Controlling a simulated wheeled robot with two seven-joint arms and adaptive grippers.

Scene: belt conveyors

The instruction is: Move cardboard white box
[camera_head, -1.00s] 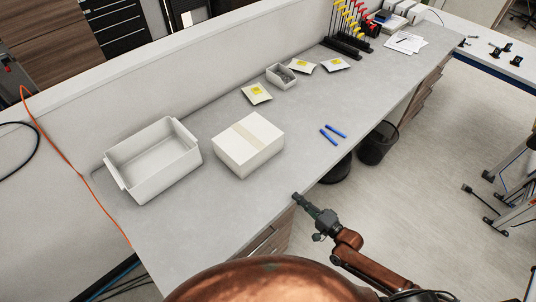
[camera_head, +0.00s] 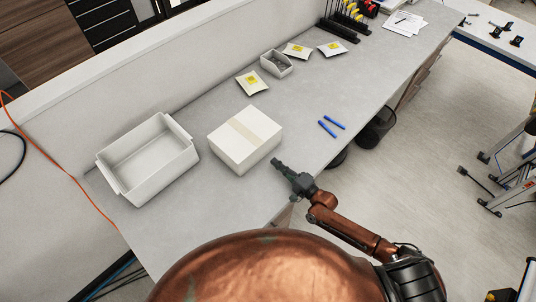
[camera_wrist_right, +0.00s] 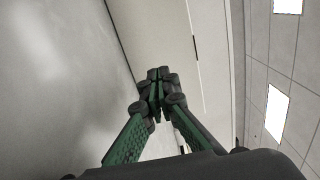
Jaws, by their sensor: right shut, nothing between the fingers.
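The white cardboard box (camera_head: 244,139) is closed, with a beige tape strip along its top. It sits flat on the grey workbench (camera_head: 300,95), to the right of an open, empty white bin (camera_head: 150,160). My right gripper (camera_head: 277,163) is shut and empty near the bench's front edge, just right of and in front of the box, apart from it. In the right wrist view its fingertips (camera_wrist_right: 158,78) are together, with a pale surface behind them that I cannot identify for sure. My left gripper is not in view.
Two blue pens (camera_head: 331,125) lie right of the box. A small tray (camera_head: 277,63) and several yellow-labelled packets (camera_head: 252,83) lie farther back. A low wall (camera_head: 140,75) runs behind the bench. A dark waste bin (camera_head: 377,128) stands on the floor beside it.

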